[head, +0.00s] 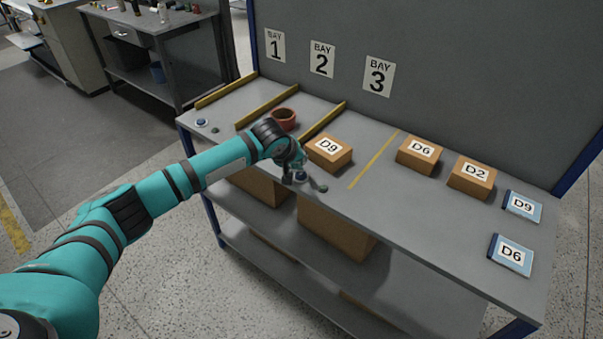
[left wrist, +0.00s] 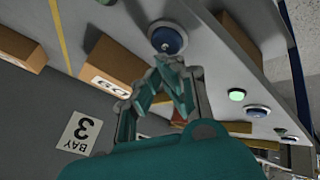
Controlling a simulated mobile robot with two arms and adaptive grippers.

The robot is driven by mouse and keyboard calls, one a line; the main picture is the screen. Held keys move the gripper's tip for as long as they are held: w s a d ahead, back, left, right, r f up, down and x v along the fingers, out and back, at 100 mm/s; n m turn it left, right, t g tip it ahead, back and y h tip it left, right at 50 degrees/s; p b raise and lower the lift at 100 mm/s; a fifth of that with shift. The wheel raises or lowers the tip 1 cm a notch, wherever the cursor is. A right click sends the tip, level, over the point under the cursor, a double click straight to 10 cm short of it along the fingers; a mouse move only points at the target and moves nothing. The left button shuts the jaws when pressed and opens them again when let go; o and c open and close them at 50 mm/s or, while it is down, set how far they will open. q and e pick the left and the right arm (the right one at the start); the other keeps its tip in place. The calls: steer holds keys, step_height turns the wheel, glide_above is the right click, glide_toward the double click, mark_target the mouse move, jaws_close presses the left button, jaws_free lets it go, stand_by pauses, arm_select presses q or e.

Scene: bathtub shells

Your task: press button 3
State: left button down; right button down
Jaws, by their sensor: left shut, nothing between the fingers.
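In the head view my left gripper (head: 289,178) is shut and empty, pointing down near the front edge of the bench. A blue button (head: 302,177) in front of bay 3 shows partly beside the fingertips. In the left wrist view this button (left wrist: 167,38) has a blue cap in a pale ring, just beyond my closed fingertips (left wrist: 168,66). I cannot tell whether they touch it. A dull green lamp (head: 322,188) is to the button's right. The bay 3 sign (head: 377,76) is on the back panel. My right gripper is not in view.
A D9 box (head: 329,153) stands behind the button. D6 (head: 418,155) and D2 (head: 472,178) boxes stand further right. A brown pot (head: 284,119) is behind my wrist. Another blue button (head: 201,123) is at the left end. A lit green lamp (left wrist: 236,95) shows in the wrist view.

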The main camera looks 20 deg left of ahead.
arm_select(q)
steer(key=shift+f, duration=0.15)
steer(key=shift+f, duration=0.3)
stand_by(0.3)
steer(key=shift+f, duration=0.2)
stand_by(0.4)
steer(key=shift+r+p, duration=0.65)
steer(key=shift+p, duration=0.45)
step_height(320, 180, up, 6)
steer(key=p, duration=0.6)
